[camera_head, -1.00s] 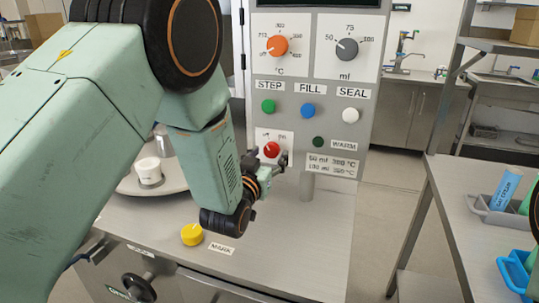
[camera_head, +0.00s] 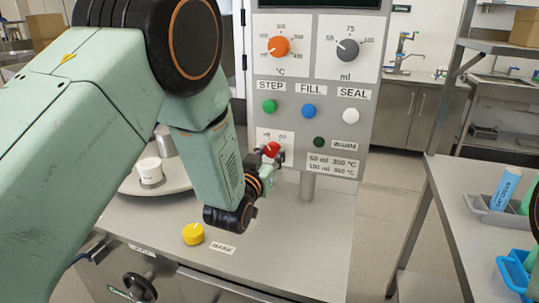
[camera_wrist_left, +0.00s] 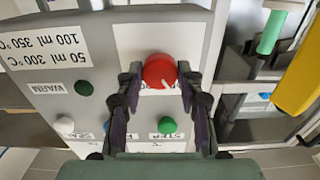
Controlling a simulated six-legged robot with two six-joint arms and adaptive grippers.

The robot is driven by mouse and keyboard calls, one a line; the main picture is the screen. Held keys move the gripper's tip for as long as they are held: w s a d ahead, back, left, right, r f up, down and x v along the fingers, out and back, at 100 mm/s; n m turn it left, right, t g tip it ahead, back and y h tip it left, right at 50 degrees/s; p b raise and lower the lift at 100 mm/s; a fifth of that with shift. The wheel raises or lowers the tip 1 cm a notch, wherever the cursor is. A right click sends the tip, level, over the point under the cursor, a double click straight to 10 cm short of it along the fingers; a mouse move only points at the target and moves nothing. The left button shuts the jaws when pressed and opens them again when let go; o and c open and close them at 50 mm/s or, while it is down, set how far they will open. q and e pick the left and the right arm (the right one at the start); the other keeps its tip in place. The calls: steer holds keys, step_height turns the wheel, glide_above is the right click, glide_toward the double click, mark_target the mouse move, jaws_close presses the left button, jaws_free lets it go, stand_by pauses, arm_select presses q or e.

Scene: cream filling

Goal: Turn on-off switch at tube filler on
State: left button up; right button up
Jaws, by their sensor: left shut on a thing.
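The on-off switch is a red round knob (camera_head: 272,148) low on the tube filler's grey front panel (camera_head: 335,95), on a small white plate. My left gripper (camera_head: 269,154) is at the knob and partly covers it and its plate. In the left wrist view the red knob (camera_wrist_left: 160,71) sits between the two dark fingertips of the left gripper (camera_wrist_left: 160,76), which is shut on it. A white line on the knob is slanted in that view. My right gripper is not in view.
Above the switch are green (camera_head: 270,106), blue (camera_head: 308,111) and white (camera_head: 350,116) buttons, an orange dial (camera_head: 278,46) and a grey dial (camera_head: 347,49). A yellow knob (camera_head: 193,234) stands on the machine's top. A side table (camera_head: 450,215) with a blue tray (camera_head: 514,271) is at the right.

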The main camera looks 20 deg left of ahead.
arm_select(q)
steer(key=shift+m, duration=0.4)
steer(key=shift+c, duration=0.5)
steer(key=m, duration=0.4)
steer(key=shift+r+m, duration=0.1)
steer(key=shift+m, duration=0.3)
steer(key=m+b, duration=0.1)
steer(key=m, duration=0.5)
steer(key=shift+m, duration=0.3)
steer(key=o, duration=1.2)
steer(key=shift+s, duration=0.1)
